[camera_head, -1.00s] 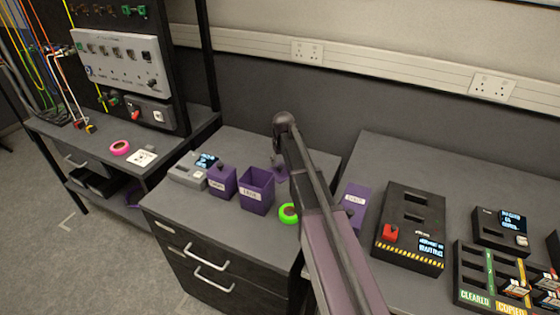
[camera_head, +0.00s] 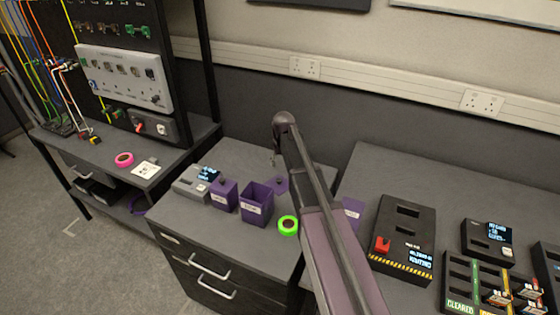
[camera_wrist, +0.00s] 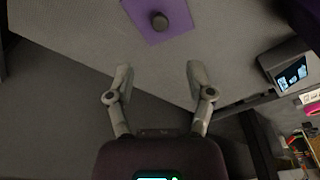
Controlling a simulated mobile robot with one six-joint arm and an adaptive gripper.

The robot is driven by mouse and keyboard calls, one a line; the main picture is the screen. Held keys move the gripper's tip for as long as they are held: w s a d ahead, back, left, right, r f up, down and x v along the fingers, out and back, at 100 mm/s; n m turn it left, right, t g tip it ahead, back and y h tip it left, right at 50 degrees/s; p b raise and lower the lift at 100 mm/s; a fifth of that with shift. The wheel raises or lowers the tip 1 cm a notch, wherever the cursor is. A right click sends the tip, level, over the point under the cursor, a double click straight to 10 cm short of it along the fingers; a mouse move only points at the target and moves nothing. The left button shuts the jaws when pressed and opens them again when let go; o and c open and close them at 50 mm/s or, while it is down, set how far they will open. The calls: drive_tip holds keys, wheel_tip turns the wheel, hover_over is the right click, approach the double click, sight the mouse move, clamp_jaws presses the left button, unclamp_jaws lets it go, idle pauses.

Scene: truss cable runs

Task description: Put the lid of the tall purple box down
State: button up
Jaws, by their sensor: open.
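The purple lid (camera_head: 281,185) with its dark knob lies on the grey desk top, behind the open tall purple box (camera_head: 256,204). In the wrist view the lid (camera_wrist: 174,14) lies flat at the top edge, partly cut off, its round knob facing me. My gripper (camera_wrist: 158,70) is open and empty, its fingers apart and clear of the lid. In the head view my arm hides most of the gripper. The tall box stands upright, its top uncovered and a white label on its front.
A smaller lidded purple box (camera_head: 224,193) and a grey device (camera_head: 191,183) stand left of the tall box. A green tape roll (camera_head: 288,226) lies to its right. Another purple box (camera_head: 352,212) is partly behind my arm. A black panel (camera_head: 405,238) lies farther right.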

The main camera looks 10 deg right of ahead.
drive_tip(key=shift+r, duration=0.25)
drive_tip(key=shift+s, duration=0.15)
idle(0.4)
drive_tip(key=s+m+g, duration=0.1)
drive_tip(key=s, duration=2.6)
drive_tip(key=shift+a+m+g, duration=0.15)
drive_tip(key=shift+m+g, duration=0.25)
drive_tip(key=shift+f, duration=0.1)
